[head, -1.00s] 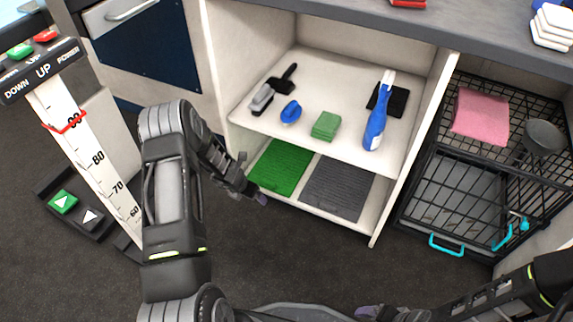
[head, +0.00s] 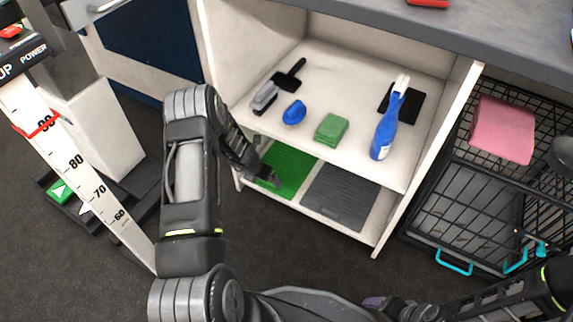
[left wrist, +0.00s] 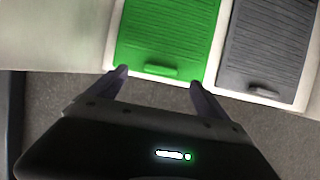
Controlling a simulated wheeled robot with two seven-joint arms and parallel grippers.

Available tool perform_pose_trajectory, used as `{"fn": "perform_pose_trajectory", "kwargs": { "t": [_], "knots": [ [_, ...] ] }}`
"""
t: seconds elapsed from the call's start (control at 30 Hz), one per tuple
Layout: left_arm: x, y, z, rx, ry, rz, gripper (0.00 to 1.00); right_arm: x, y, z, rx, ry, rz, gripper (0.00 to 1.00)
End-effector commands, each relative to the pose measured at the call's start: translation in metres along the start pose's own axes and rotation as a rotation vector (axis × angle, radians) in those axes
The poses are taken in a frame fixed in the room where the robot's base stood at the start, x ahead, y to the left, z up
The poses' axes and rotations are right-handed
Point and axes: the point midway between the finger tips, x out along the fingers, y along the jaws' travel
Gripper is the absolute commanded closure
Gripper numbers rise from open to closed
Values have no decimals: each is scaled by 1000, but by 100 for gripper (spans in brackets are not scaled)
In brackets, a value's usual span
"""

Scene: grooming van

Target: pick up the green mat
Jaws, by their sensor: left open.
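The green mat (head: 288,172) lies flat on the bottom shelf of the white cabinet, left of a grey mat (head: 342,197). In the left wrist view the green mat (left wrist: 168,32) has a raised green tab on its near edge. My left gripper (head: 262,172) is at the mat's left front side in the head view and covers part of it. In the left wrist view its two fingers (left wrist: 160,78) are apart, with the near edge and tab between and just beyond their tips. Nothing is held. My right gripper (head: 385,308) is low at the bottom edge, its fingers unclear.
The shelf above (head: 350,148) holds a green folded cloth (head: 331,128), a blue brush (head: 294,112), a blue spray bottle (head: 387,125) and black-handled tools. A wire crate (head: 465,215) stands right of the cabinet. A measuring post (head: 75,160) stands at the left.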

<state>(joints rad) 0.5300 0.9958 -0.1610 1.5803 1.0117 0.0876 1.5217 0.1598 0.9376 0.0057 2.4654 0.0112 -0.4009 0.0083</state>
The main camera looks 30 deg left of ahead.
Motion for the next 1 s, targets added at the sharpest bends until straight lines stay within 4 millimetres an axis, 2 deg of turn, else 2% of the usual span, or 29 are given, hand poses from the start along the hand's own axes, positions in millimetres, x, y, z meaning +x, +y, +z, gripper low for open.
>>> {"fn": "perform_pose_trajectory", "kwargs": {
  "t": [0.07,0.37,0.47,0.73,1.0],
  "knots": [
    [8,0,-1,2,1,0,11,4,1,0,0,2,0,17],
    [9,0,0,1,0,0,11,4,1,-1,0,3,0,17],
    [16,0,-1,2,0,1,11,9,3,-1,0,4,0,17],
    [55,-3,-2,2,0,1,11,29,10,-4,3,8,-4,17],
    [60,-3,0,1,0,0,11,29,10,-4,3,7,-5,17]
  ]
}}
